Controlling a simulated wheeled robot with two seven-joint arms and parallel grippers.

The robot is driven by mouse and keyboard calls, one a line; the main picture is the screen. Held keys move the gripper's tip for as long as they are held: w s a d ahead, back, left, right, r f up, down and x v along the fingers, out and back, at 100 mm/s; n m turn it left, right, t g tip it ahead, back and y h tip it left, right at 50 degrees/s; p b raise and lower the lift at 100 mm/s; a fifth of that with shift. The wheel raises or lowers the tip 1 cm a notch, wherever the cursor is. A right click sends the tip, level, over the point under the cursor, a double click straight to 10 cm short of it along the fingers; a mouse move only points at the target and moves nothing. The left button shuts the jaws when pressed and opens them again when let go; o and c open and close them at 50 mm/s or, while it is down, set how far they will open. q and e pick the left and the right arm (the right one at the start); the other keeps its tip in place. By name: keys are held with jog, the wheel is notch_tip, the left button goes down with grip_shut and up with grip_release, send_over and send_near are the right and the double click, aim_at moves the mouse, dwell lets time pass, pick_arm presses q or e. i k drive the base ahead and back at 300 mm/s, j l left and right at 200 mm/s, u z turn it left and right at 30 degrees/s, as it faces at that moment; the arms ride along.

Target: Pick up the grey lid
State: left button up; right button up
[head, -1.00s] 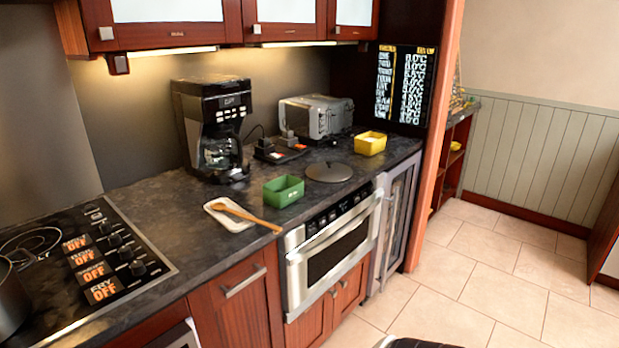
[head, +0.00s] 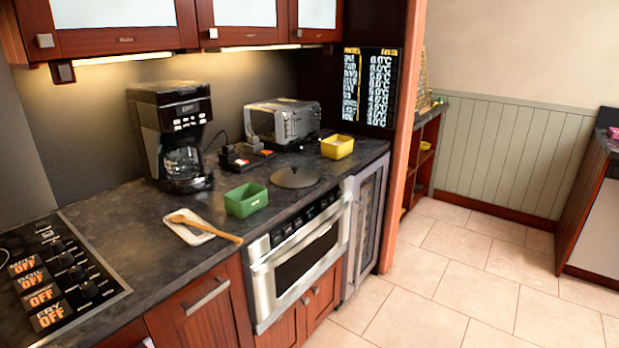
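The grey lid (head: 295,177) is a dark round disc with a small knob. It lies flat on the dark stone counter, behind the built-in microwave drawer (head: 298,255), between the green container and the yellow container. Nothing covers it. Neither of my grippers shows in the head view.
A green container (head: 246,200) stands left of the lid and a yellow container (head: 337,147) behind it to the right. A toaster (head: 284,122), coffee maker (head: 172,137) and spoon rest (head: 188,227) with a wooden spoon (head: 207,229) share the counter (head: 120,237). The tiled floor (head: 470,265) is clear.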

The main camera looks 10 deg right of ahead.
aim_at(295, 177)
jog(key=z, duration=0.35)
jog(key=u, duration=1.95)
jog(key=l+z, duration=0.1)
jog(key=z, duration=1)
jog(key=i+l+z, duration=0.2)
jog(key=z, duration=0.25)
jog(key=i+l+z, duration=0.15)
jog(key=i+z, duration=0.25)
jog(key=i+l+z, duration=0.1)
jog(key=z, duration=0.35)
